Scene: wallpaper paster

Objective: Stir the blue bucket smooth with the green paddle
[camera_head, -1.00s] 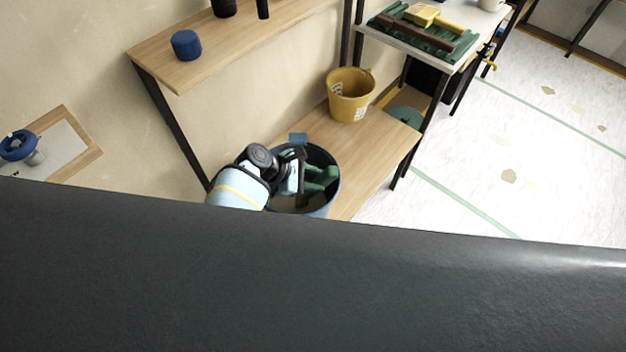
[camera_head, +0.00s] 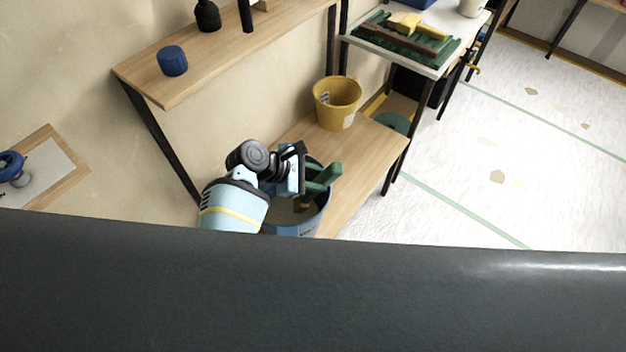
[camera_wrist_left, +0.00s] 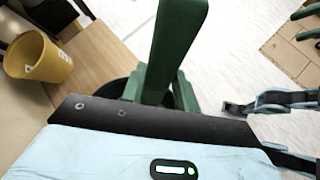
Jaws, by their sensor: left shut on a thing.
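The blue bucket (camera_head: 297,230) stands at the near end of the low wooden shelf, with grey-brown contents visible inside. My left gripper (camera_head: 300,180) is over the bucket's opening, shut on the green paddle (camera_head: 325,178). The paddle's green end slants up past the bucket's right rim; its lower part is hidden by the gripper and bucket. In the left wrist view the paddle (camera_wrist_left: 178,45) runs upward from the gripper, with a dark round rim behind it. A light-blue and black arm part (camera_wrist_left: 275,100) shows at the right there, perhaps my right gripper; its jaws are unclear.
A yellow bucket (camera_head: 337,103) stands farther back on the low shelf (camera_head: 372,150). An upper shelf (camera_head: 185,95) holds a blue cylinder (camera_head: 172,61). A side table carries a green ribbed tray (camera_head: 440,52). The floor at right is clear.

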